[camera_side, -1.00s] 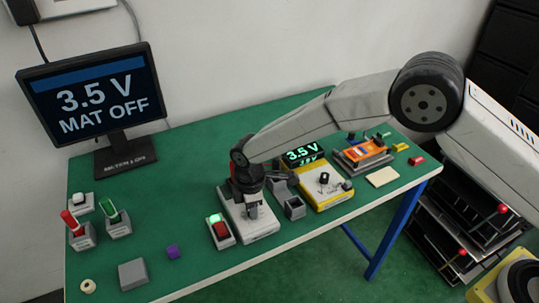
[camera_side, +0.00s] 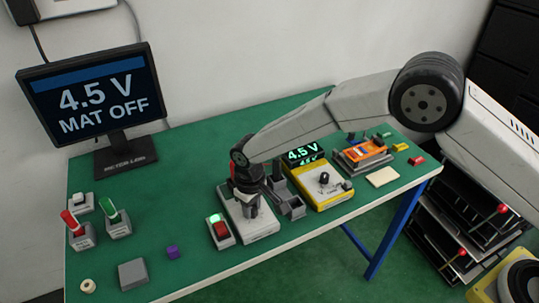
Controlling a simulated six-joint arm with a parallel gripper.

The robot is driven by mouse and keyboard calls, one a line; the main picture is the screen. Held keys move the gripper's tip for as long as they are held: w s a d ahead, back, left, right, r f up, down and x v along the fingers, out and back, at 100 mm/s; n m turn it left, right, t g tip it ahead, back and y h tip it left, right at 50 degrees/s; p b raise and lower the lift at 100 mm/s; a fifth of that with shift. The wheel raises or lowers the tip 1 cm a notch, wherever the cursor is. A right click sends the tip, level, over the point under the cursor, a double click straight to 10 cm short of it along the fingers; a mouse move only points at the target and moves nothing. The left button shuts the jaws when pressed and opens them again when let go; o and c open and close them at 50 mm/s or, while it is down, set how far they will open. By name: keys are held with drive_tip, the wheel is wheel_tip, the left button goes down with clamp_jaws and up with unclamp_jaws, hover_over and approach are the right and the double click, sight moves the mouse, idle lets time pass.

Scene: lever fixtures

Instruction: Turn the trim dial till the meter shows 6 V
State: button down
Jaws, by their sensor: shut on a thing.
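My gripper (camera_side: 251,212) points down over a pale grey box (camera_side: 262,232) near the front edge of the table. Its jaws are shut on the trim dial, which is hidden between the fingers. The yellow meter (camera_side: 335,199) stands to the right of the box, and its green display (camera_side: 303,156) reads 4.5 V. The monitor (camera_side: 95,97) at the back left reads 4.5 V and MAT OFF.
A switch box with a lit green lamp and red rocker (camera_side: 220,231) stands close left of my gripper. Grey holders (camera_side: 291,207) stand close right. Red (camera_side: 77,231) and green (camera_side: 115,219) levers are further left. The green table (camera_side: 180,190) is clear between.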

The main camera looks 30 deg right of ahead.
sight(252, 208)
drive_tip(key=m, duration=0.4)
drive_tip(key=shift+m, duration=0.4)
drive_tip(key=m, duration=0.4)
drive_tip(key=shift+c, duration=2)
unclamp_jaws()
drive_tip(key=shift+r, duration=0.1)
drive_tip(key=shift+r, duration=3.8)
